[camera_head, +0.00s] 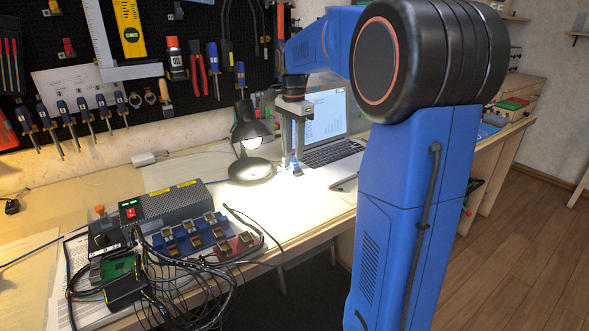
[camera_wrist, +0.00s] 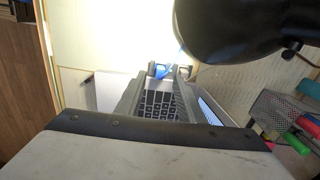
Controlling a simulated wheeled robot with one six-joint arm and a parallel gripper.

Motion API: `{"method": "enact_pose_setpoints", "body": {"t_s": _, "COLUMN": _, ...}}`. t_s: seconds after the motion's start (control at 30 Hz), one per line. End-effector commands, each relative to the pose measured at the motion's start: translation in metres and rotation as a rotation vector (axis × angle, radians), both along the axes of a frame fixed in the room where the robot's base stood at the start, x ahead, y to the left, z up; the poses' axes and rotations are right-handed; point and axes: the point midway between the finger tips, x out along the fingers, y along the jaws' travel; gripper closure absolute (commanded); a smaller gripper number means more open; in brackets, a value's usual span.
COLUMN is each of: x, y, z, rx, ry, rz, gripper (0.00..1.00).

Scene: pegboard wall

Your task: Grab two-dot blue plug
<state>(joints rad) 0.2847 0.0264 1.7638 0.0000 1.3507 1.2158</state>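My gripper (camera_head: 291,158) points down over the bench between the desk lamp and the laptop. In the wrist view its two grey fingers (camera_wrist: 168,72) reach forward with a gap between them. A small blue piece (camera_wrist: 162,71), possibly the blue plug, shows at the fingertips. It also shows in the head view as a blue piece (camera_head: 297,168) just by the fingertips, low over the bench. Its dots are too small to see. I cannot tell whether the fingers touch it or whether it rests on the bench.
A black desk lamp (camera_head: 250,150) stands close left of my gripper, its head (camera_wrist: 240,25) near in the wrist view. An open laptop (camera_head: 330,152) is just right. A panel of blue and red sockets (camera_head: 190,233) with tangled black cables lies at front left. A tool pegboard (camera_head: 150,100) is behind.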

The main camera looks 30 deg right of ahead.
Motion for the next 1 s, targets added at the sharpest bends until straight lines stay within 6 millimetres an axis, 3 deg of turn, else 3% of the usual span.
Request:
{"method": "enact_pose_setpoints", "body": {"t_s": 0.3, "x": 0.0, "y": -0.003, "z": -0.039, "rx": 0.0, "ry": 0.001, "rz": 0.0, "gripper": 0.66}}
{"method": "enact_pose_setpoints", "body": {"t_s": 0.6, "x": 0.0, "y": -0.003, "z": -0.044, "rx": 0.0, "ry": 0.001, "rz": 0.0, "gripper": 0.66}}
{"method": "enact_pose_setpoints", "body": {"t_s": 0.77, "x": 0.001, "y": -0.003, "z": -0.044, "rx": 0.0, "ry": 0.001, "rz": 0.0, "gripper": 1.0}}
{"method": "enact_pose_setpoints", "body": {"t_s": 1.0, "x": 0.001, "y": -0.003, "z": -0.043, "rx": 0.0, "ry": 0.001, "rz": 0.0, "gripper": 1.0}}
